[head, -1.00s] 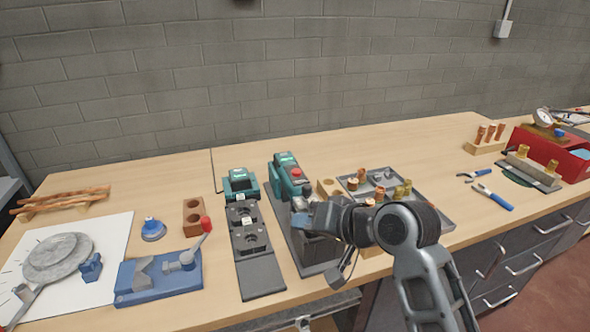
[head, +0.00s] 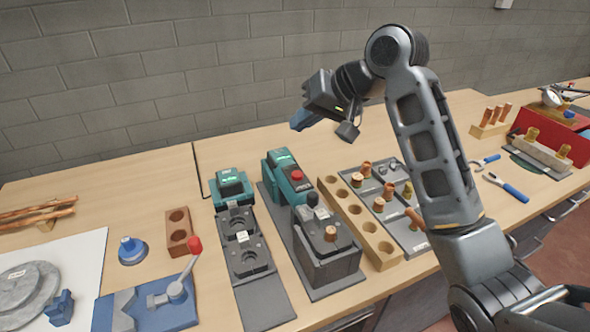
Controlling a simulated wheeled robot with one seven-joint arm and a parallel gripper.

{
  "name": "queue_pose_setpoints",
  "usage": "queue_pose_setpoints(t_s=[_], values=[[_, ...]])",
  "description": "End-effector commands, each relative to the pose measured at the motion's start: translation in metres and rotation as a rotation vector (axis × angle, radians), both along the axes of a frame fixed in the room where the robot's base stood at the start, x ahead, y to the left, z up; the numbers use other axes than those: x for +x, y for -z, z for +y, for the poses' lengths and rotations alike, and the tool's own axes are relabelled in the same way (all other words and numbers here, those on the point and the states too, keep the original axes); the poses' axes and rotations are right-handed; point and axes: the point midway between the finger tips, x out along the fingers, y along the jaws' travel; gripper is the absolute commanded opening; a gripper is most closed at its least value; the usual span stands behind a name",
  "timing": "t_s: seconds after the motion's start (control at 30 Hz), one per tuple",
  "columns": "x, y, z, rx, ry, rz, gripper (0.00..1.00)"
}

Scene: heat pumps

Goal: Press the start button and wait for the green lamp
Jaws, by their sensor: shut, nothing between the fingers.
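A teal machine (head: 285,172) with a lit green display and a red button (head: 297,175) stands at the back of a dark base plate. A grey block fixture (head: 328,255) with a copper piece (head: 330,233) in its top stands in front of it. A second, smaller teal box (head: 232,186) with a green display stands to the left. I cannot tell which part is the start button, and no separate green lamp can be made out. My gripper (head: 298,122), with blue fingertips, is shut and empty, raised above and behind the right teal machine, touching nothing.
A wooden block with holes (head: 362,224) and a grey tray (head: 408,228) of copper and brass fittings lie right of the fixture. A blue clamp with a red knob (head: 160,300) is at front left. The back of the bench is clear.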

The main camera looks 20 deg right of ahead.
Motion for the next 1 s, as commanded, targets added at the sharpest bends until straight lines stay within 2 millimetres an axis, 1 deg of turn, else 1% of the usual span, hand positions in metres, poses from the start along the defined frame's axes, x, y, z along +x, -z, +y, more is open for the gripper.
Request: queue_pose_setpoints(t_s=[0.2,0.37,0.9,1.0], values=[[0.0,0.002,0.0,0.0,0.001,-0.001,0.0],[0.0,0.01,0.0,0.0,0.001,-0.002,0.0],[0.0,0.069,0.0,0.0,0.001,-0.002,0.0],[0.0,0.078,0.0,0.001,0.0,0.0,0.0]])
